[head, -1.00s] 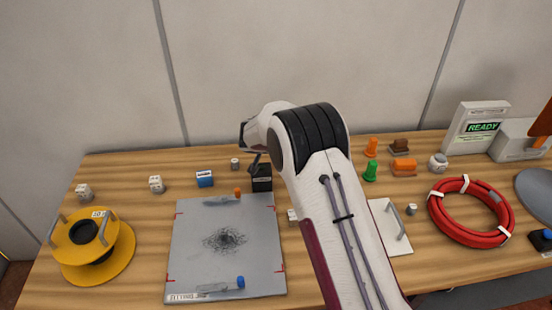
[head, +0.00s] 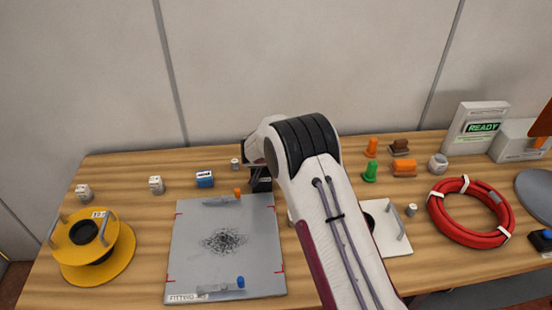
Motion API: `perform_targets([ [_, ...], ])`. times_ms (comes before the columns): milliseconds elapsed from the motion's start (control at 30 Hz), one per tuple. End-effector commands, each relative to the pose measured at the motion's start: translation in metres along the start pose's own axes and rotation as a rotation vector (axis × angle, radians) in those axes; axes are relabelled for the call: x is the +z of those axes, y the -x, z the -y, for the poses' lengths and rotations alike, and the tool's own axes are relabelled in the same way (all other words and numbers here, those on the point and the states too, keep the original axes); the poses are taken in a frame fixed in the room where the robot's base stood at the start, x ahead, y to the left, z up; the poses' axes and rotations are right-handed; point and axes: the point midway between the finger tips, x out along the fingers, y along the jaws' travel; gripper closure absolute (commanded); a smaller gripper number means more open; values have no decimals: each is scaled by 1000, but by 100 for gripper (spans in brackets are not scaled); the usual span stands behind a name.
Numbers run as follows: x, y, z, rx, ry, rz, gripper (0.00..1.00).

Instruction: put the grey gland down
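My gripper (head: 256,170) is mostly hidden behind my wrist, with only dark parts showing close to a black block (head: 262,185) behind the grey mat. I cannot see its fingertips or whether it holds anything. A small grey-white cylindrical piece (head: 235,164) stands on the table just left of my gripper, apart from it. Another small grey piece (head: 411,210) stands at the right of the white plate. I cannot tell whether either one is the grey gland.
The grey mat (head: 190,250) carries two tools with orange and blue ends. A yellow reel (head: 120,258) stands left. Right of my arm are a white plate (head: 398,246) with a handle, a red hose coil (head: 440,222), and green (head: 370,171) and orange (head: 371,147) pieces.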

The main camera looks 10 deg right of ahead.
Motion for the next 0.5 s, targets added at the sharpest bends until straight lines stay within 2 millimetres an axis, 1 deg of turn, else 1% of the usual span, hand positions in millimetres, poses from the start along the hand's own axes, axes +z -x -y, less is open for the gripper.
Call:
perform_targets([
  [400, 2, -2, 0, 0, -1, 1, 95],
  [433, 2, -2, 0, 0, -1, 1, 74],
  [467, 2, -2, 0, 0, -1, 0, 66],
  [500, 2, -2, 0, 0, -1, 0, 65],
])
